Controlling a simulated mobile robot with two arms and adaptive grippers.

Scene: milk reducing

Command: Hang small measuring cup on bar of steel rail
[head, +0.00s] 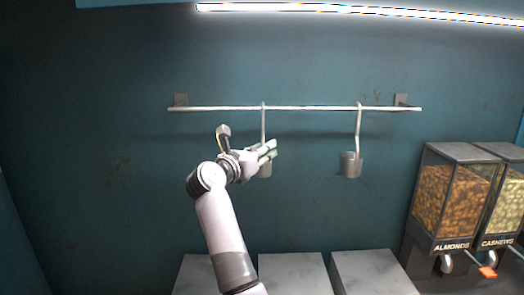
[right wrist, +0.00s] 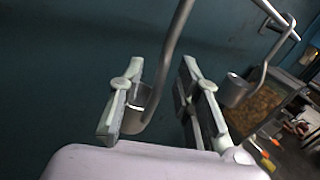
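A steel rail (head: 310,108) is fixed to the teal wall. A grey measuring cup (head: 265,170) hangs from its bar by a long hooked handle, left of the middle. My right gripper (head: 271,150) is at this cup and partly hides it. In the right wrist view the fingers of my right gripper (right wrist: 161,75) are apart. The cup (right wrist: 136,118) and its lower handle show between them, close to the left finger; I cannot tell if they touch. A second measuring cup (head: 351,164) hangs farther right on the bar. My left gripper is not in view.
Dispensers of almonds (head: 447,196) and cashews (head: 512,205) stand at the right. Several grey box tops (head: 292,272) line the bottom below the rail. The wall around the cups is clear. A light strip (head: 360,11) runs along the top.

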